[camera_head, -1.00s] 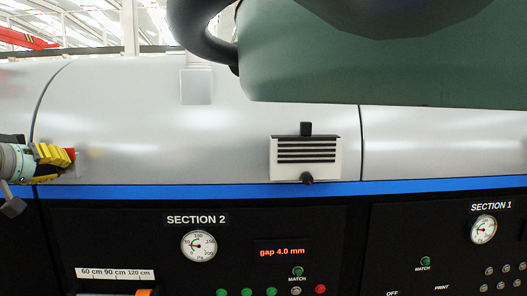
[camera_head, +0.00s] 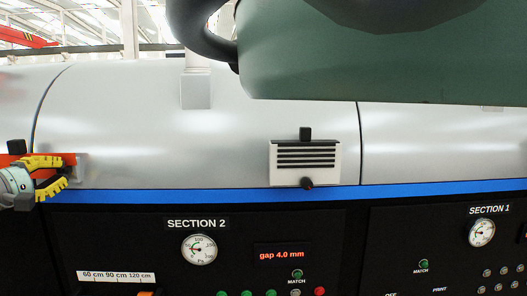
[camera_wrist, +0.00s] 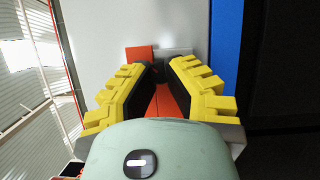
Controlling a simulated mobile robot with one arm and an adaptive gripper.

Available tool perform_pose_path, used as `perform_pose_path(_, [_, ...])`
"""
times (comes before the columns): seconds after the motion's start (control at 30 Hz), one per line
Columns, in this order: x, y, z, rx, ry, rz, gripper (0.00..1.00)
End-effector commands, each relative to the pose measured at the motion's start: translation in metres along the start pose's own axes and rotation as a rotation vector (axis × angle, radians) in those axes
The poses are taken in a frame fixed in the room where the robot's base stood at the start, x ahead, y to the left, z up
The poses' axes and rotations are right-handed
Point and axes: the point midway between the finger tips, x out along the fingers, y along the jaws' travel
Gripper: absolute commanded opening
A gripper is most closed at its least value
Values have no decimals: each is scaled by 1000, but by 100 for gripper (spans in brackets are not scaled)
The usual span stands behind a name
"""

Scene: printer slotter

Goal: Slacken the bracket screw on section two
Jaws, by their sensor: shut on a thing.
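My gripper (camera_head: 64,174) is at the left edge of the head view, its yellow fingers pointing right toward a small grey mount (camera_head: 81,167) on the silver housing of section two. An orange bracket (camera_head: 68,158) shows behind and above the fingers. In the wrist view the two fingers (camera_wrist: 162,70) converge on a dark part in front of the orange bracket (camera_wrist: 138,56). This appears to be the bracket screw, mostly hidden by the fingertips. The grey mount (camera_wrist: 176,51) lies just beyond them.
A white vented box (camera_head: 305,165) with black knobs sits on the housing to the right. Below the blue stripe (camera_head: 230,194) is the SECTION 2 panel with a gauge (camera_head: 199,249), a display (camera_head: 283,254) reading gap 4.0 mm, and buttons. My own green arm part covers the upper right.

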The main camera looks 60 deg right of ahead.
Motion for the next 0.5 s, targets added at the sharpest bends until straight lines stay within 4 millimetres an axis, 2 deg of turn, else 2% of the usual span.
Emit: perform_pose_path(0.5, [0, -5, -2, -417, 10, 169, 0])
